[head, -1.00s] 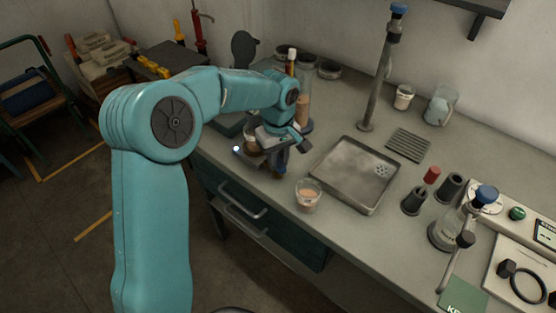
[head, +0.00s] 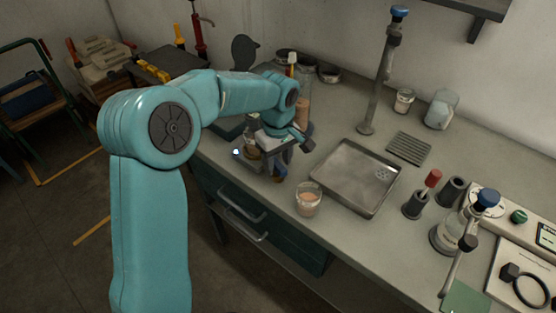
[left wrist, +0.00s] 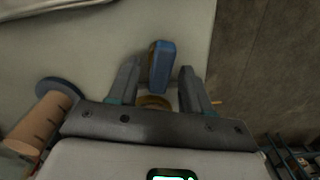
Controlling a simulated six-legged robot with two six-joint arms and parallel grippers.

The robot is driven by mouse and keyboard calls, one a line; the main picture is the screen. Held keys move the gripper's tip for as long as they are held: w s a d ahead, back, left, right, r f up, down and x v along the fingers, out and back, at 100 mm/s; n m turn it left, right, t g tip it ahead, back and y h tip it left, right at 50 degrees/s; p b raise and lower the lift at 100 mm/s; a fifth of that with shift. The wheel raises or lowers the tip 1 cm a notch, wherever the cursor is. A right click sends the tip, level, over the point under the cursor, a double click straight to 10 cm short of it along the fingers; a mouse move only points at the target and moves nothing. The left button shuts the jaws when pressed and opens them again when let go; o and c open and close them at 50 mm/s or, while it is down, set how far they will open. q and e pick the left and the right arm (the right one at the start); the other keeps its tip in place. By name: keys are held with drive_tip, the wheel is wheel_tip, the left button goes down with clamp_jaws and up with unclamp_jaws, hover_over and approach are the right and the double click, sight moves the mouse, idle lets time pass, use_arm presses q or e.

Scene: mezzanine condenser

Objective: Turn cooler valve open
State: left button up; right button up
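The cooler valve shows in the left wrist view as a blue handle (left wrist: 161,66) over a brass-coloured body (left wrist: 155,102). In the head view its blue handle (head: 280,161) is small and partly hidden by my left gripper (head: 288,152), at the bench's front edge. My left gripper (left wrist: 158,86) is open in the left wrist view. Its two fingers stand on either side of the valve, with a gap visible between each finger and the blue handle. Whether the fingers touch the brass body is unclear. My right gripper is in neither view.
A beaker with pinkish contents (head: 308,198) stands right of my left gripper, near the bench edge. A metal tray (head: 352,178) lies beyond it. An orange-brown cylinder (left wrist: 42,122) stands left of the gripper. Drawers with handles (head: 243,204) are below the bench.

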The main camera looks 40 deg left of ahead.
sight(277, 164)
use_arm(q)
wheel_tip(277, 164, up, 16)
drive_tip(key=p, duration=0.1)
drive_tip(key=shift+r, duration=0.15)
idle(0.3)
drive_tip(key=shift+s, duration=0.2)
idle(0.4)
